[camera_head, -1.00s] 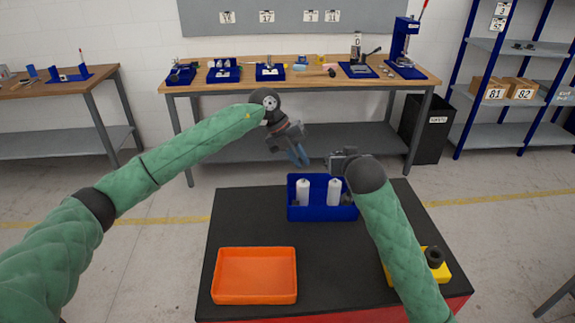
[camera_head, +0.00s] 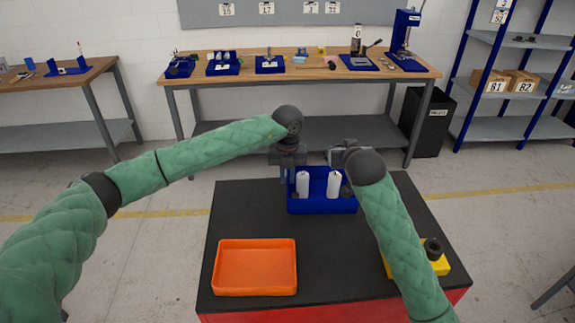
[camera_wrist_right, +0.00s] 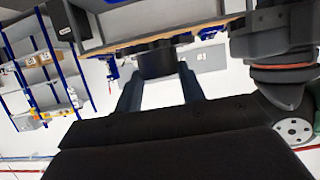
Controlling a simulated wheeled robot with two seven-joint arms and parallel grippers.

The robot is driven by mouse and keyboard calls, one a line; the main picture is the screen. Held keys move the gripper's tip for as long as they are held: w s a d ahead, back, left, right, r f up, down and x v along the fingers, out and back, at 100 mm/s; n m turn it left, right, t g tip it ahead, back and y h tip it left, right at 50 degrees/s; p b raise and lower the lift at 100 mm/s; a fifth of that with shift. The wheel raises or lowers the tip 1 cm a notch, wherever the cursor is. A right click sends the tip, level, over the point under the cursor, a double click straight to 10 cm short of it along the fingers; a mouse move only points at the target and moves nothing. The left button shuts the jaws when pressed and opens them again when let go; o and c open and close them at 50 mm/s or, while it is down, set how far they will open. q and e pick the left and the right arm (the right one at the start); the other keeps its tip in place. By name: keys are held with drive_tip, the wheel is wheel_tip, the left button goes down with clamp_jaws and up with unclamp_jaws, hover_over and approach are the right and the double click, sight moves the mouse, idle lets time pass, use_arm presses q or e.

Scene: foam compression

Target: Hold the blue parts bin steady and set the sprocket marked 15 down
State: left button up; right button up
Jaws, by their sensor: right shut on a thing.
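The blue parts bin (camera_head: 322,207) stands at the back of the dark cart top, with two white cylinders upright in it and a dark part at its right end. My left gripper (camera_head: 290,178) points down at the bin's left end; whether its fingers grip the wall is unclear. My right gripper (camera_wrist_right: 160,88) is shut on a dark round part (camera_wrist_right: 157,62), seen between its fingers in the right wrist view. This may be the sprocket; no 15 is readable.
An orange tray (camera_head: 254,292) lies empty at the cart's front left. A yellow holder (camera_head: 440,266) with a dark round part (camera_head: 433,249) on it is at the right, partly behind my right arm. The cart top (camera_head: 335,250) between them is clear.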

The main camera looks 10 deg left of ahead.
use_arm(q)
drive_tip(key=shift+f, duration=2.5)
clamp_jaws()
